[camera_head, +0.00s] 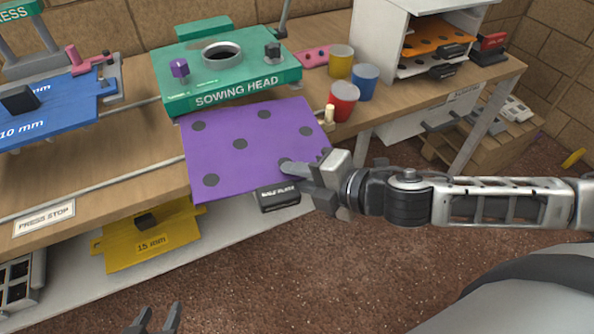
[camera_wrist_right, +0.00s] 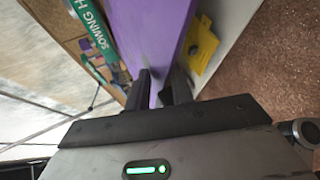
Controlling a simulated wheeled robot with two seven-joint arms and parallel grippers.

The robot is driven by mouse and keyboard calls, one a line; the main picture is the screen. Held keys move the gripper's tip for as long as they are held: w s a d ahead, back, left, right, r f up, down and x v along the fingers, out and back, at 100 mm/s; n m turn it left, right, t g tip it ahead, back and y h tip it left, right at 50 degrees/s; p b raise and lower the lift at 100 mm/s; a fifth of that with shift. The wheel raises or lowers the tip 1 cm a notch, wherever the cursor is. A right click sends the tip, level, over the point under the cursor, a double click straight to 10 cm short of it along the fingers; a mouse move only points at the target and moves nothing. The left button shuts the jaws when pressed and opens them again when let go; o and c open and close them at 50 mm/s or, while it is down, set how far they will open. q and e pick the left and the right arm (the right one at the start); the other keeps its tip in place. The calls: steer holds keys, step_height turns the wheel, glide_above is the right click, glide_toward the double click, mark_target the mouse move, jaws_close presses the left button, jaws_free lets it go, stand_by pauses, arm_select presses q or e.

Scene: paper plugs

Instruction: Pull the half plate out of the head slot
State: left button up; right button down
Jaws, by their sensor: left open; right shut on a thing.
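The purple half plate (camera_head: 238,146) has several dark round spots. It sticks out toward me from under the front of the green sowing head (camera_head: 216,70). Its far edge meets the head's front, and I cannot tell how much is inside the slot. My right gripper (camera_head: 289,170) is shut on the plate's near right edge. The right wrist view shows the purple plate (camera_wrist_right: 155,40) edge-on between the two dark fingers (camera_wrist_right: 160,90). A black label block (camera_head: 279,196) hangs below the plate's near edge. My left gripper (camera_head: 155,320) is open and empty at the bottom, away from the plate.
Yellow (camera_head: 340,62), blue (camera_head: 364,82) and red (camera_head: 343,101) cups stand right of the head. A blue 10 mm plate (camera_head: 50,108) is at left. A yellow 15 mm plate (camera_head: 150,242) lies on the lower shelf. The floor in front is clear.

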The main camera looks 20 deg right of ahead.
steer(key=shift+s, duration=0.25)
steer(key=shift+s+d+b, duration=0.1)
steer(key=shift+s+b, duration=0.45)
steer(key=shift+s, duration=0.95)
